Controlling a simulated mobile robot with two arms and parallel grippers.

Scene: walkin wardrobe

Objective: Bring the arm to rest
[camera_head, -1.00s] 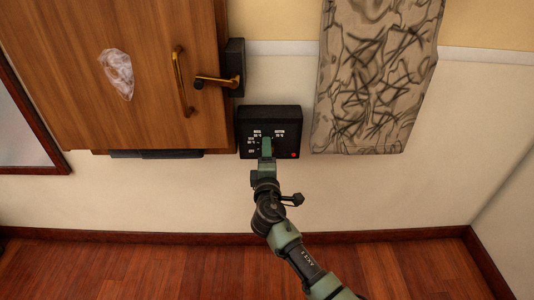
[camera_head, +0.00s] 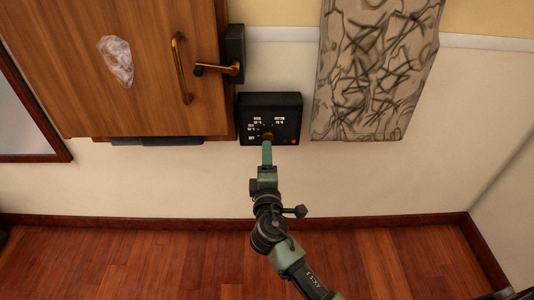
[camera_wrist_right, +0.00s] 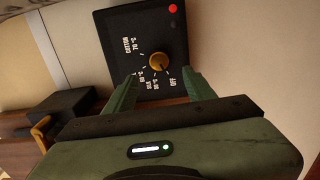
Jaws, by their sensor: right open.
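My right gripper (camera_head: 267,150) is in front of a black control box (camera_head: 286,109) on the wall, just below its dial in the head view. In the right wrist view, its two green fingers (camera_wrist_right: 160,92) are spread apart with nothing between them. A brass dial knob (camera_wrist_right: 158,60) on the box shows beyond the fingertips, apart from them. The knob also shows in the head view (camera_head: 267,136). White markings surround the knob and a red button sits near the box's corner. My left gripper is not in view.
A wooden door or panel (camera_head: 150,70) with a brass handle (camera_head: 181,70) and a lever (camera_head: 212,68) is left of the box. A patterned cloth (camera_head: 375,70) hangs to the right. Below are bare wall and wooden floor (camera_head: 150,260).

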